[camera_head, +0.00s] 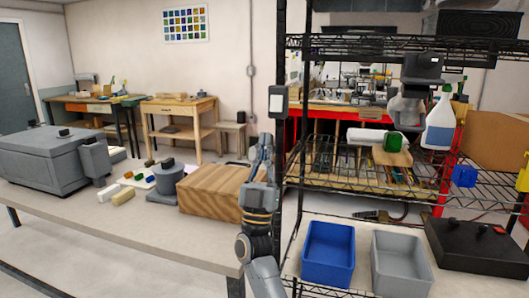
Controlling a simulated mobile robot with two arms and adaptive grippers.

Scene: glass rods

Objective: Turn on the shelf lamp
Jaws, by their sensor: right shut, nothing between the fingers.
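A small box with a white face and dark frame (278,101), which looks like a switch, is fixed to the black front-left post of the wire shelf (283,60). My right gripper (265,138) points up, shut and empty, just below and slightly left of this box, with a visible gap between them. No lit lamp can be made out on the shelf; whether the dark grey device (422,67) under its upper rack is the lamp, I cannot tell. My left gripper is not in view.
A blue bin (328,252) and a grey bin (401,262) stand on the lower shelf. A spray bottle (439,122) is on the middle shelf. A wooden block (212,188) and a grey machine (50,162) are on the table at left.

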